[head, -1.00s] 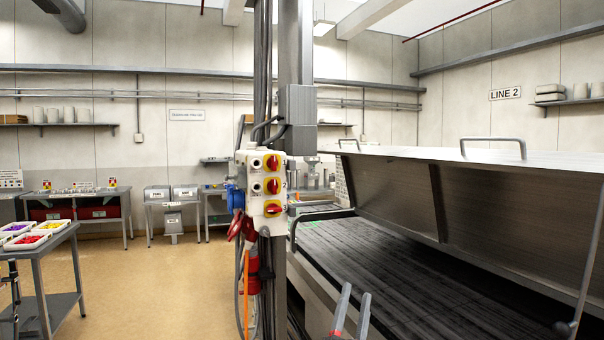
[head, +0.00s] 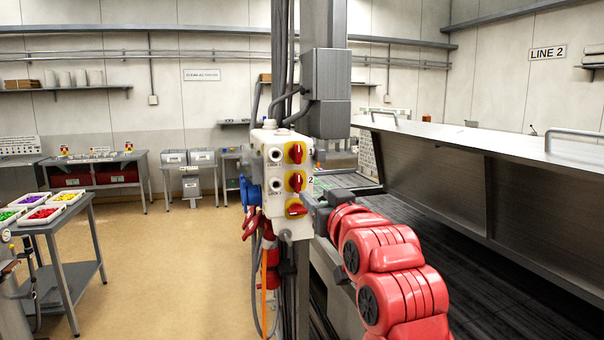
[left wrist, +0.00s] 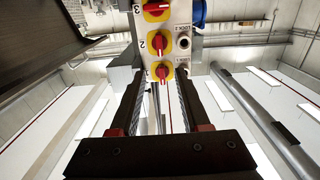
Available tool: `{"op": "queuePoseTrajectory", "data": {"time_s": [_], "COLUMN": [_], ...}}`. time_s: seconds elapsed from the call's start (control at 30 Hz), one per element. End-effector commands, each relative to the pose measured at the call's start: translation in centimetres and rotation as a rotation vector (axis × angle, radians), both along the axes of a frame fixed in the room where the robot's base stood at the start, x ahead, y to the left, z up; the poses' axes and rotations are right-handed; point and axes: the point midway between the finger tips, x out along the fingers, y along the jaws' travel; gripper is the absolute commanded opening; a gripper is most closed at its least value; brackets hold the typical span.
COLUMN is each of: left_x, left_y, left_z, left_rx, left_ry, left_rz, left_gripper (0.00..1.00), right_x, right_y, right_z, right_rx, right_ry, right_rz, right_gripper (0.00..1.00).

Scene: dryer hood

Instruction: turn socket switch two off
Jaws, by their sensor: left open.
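The socket box (head: 272,172) is a pale box on a post, with red rotary switches on yellow plates. Switch two (head: 296,181), marked 2, is the middle one; its red handle stands roughly upright. It also shows in the left wrist view (left wrist: 158,43), between the switches marked 3 and 1. The lowest switch (head: 297,209) has its handle roughly level. My left gripper (head: 312,208) is at the lower right of the box in the head view. Its fingers (left wrist: 158,95) are spread with nothing between them, pointing towards the box. Contact cannot be told. My right gripper is not in view.
The open steel hood (head: 430,165) and its dark bed (head: 440,240) lie to the right. Cables and a red plug (head: 271,262) hang below the box. A table (head: 75,235) with colourful trays stands at the left. The floor between is clear.

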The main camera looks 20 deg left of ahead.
Motion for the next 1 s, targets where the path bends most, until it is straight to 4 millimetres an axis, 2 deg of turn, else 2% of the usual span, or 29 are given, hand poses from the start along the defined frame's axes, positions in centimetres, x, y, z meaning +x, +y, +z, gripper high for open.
{"op": "queuePoseTrajectory", "data": {"time_s": [0.03,0.3,0.5,0.7,0.93,0.97,1.0], "left_x": [1.1,6.3,8.9,10.0,10.0,10.0,10.0], "left_y": [1.0,4.5,6.1,6.7,6.8,6.8,6.8], "left_z": [0.5,0.7,0.5,0.2,0.1,0.1,0.1], "left_rx": [0.003,0.004,0.004,0.003,0.002,0.002,0.002], "left_ry": [0.004,0.001,-0.003,-0.002,-0.003,-0.003,-0.003], "left_rz": [0.006,0.005,0.002,-0.001,-0.001,-0.001,-0.001], "left_gripper": [0.46,0.46,0.46,0.46,0.46,0.44,0.37], "right_x": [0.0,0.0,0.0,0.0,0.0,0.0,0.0], "right_y": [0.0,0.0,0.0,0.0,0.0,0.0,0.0], "right_z": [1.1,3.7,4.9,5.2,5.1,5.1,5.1], "right_rx": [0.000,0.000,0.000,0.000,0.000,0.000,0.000], "right_ry": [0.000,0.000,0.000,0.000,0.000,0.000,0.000], "right_rz": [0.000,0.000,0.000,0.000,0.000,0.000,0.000], "right_gripper": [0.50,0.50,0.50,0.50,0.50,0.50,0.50]}}
